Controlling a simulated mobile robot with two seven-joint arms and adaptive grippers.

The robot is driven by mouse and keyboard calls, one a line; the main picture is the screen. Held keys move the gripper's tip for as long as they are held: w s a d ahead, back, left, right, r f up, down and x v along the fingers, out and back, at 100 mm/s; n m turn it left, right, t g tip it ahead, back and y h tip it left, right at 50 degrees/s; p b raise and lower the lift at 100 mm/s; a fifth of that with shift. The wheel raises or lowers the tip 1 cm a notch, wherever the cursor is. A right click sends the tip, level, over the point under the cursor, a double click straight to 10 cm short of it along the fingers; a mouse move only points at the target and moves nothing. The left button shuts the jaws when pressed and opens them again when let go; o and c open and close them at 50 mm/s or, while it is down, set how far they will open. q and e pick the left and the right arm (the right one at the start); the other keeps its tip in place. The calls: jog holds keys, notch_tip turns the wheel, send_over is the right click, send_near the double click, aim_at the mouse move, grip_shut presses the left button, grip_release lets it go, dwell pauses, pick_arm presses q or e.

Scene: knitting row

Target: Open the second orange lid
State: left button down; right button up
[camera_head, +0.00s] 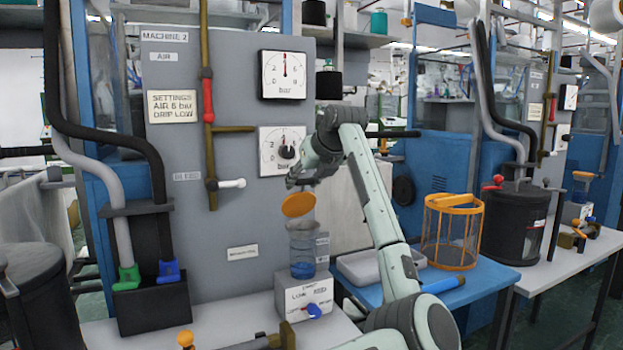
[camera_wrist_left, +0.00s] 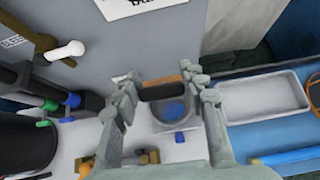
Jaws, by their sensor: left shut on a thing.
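The orange lid (camera_head: 298,205) is tilted just above a clear jar (camera_head: 303,248) with blue liquid in it, on the front of machine 2. The jar stands on a light grey box with a blue knob (camera_head: 314,311). My left gripper (camera_head: 302,184) is right above the lid, pointing down. In the left wrist view my left gripper (camera_wrist_left: 160,90) is shut on the lid (camera_wrist_left: 160,91), which shows as a brownish edge between the fingers. The jar (camera_wrist_left: 172,110) lies beyond it in that view. My right gripper is in neither view.
A grey panel with gauges (camera_head: 284,75), a red-handled pipe (camera_head: 208,100) and a white lever (camera_head: 232,184) rises behind. A holder with green and blue hose ends (camera_head: 152,305) is left. An orange basket (camera_head: 452,232) and grey tray (camera_head: 360,268) sit right. Another orange lid (camera_head: 583,175) is far right.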

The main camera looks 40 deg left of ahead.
pick_arm(q)
jog(key=shift+w+a+r, duration=0.35)
jog(key=shift+a+r, duration=0.3)
jog(key=shift+a, duration=0.2)
jog(key=shift+w+a+r, duration=0.1)
jog(key=shift+w+a, duration=0.2)
jog(key=shift+a, duration=0.4)
jog(key=shift+w+a+r, duration=0.1)
jog(key=shift+w+a, duration=0.15)
jog(key=shift+a, duration=0.45)
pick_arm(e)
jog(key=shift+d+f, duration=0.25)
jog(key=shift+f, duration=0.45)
pick_arm(q)
jog(key=c, duration=0.8)
grip_release()
jog(key=shift+f, duration=0.1)
jog(key=shift+c, duration=0.2)
